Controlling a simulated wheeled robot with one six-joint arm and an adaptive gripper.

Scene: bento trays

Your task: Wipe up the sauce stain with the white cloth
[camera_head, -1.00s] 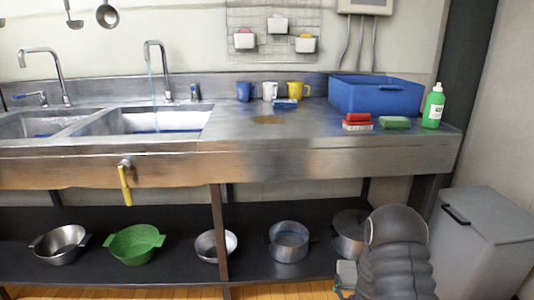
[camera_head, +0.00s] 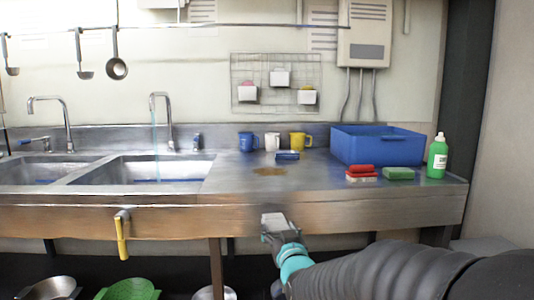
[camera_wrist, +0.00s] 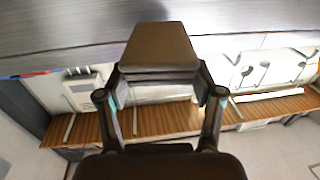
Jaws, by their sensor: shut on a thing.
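The sauce stain (camera_head: 270,171) is a flat brown patch on the metal counter (camera_head: 225,180), in front of the mugs. My gripper (camera_head: 277,232) is in front of the counter's front edge, below and apart from the stain. It is shut on a small whitish block-like thing, which I take to be the white cloth (camera_head: 272,219). In the wrist view the held thing (camera_wrist: 160,48) looks dark and brownish in shade, between the two fingers.
Blue, white and yellow mugs (camera_head: 299,141) and a small blue item (camera_head: 287,156) stand behind the stain. A blue bin (camera_head: 376,146), a red sponge (camera_head: 360,172), a green sponge (camera_head: 398,173) and a green bottle (camera_head: 437,158) are at right. The sink (camera_head: 150,170) is at left.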

